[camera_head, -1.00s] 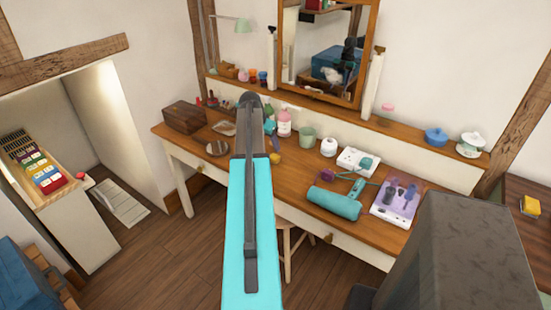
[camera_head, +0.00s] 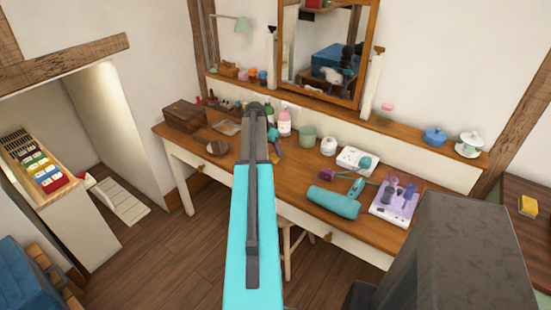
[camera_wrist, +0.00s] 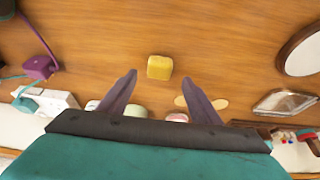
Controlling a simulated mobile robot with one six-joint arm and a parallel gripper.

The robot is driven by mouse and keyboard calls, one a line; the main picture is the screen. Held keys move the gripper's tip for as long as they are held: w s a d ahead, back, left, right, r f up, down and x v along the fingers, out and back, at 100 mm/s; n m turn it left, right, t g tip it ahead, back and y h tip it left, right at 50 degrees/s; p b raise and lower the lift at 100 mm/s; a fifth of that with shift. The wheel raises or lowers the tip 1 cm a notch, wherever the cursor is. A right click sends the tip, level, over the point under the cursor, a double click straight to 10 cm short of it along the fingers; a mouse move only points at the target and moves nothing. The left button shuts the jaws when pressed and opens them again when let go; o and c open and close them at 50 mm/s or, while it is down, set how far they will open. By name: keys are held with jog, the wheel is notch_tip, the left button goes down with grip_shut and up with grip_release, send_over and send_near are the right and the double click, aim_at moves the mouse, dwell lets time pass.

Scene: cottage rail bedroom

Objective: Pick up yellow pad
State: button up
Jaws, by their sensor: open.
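A small yellow pad (camera_wrist: 159,67), blocky with rounded corners, lies on the wooden desk in the wrist view. My gripper (camera_wrist: 160,78) is open, with its two dark fingers spread to the left and right of the pad in the picture. The pad shows just beyond the fingertips, centred between them, and nothing is held. I cannot tell the height of the fingers above the desk. In the head view, my arm covers most of the gripper and the desk area around it.
The desk (camera_head: 290,187) holds a teal hair dryer (camera_head: 333,202), a green cup (camera_head: 307,137), a pink bottle (camera_head: 284,122), a white socket block (camera_head: 357,160) and a wooden box (camera_head: 184,116). A mirror (camera_head: 365,55) stands behind. Another yellow item (camera_head: 528,206) lies on the right-hand table.

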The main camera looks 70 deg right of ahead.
aim_at(274, 156)
jog(key=shift+p+x, duration=1)
jog(key=shift+x, duration=1.35)
jog(key=shift+s, duration=0.1)
jog(key=shift+c, duration=0.2)
jog(key=c, duration=1.1)
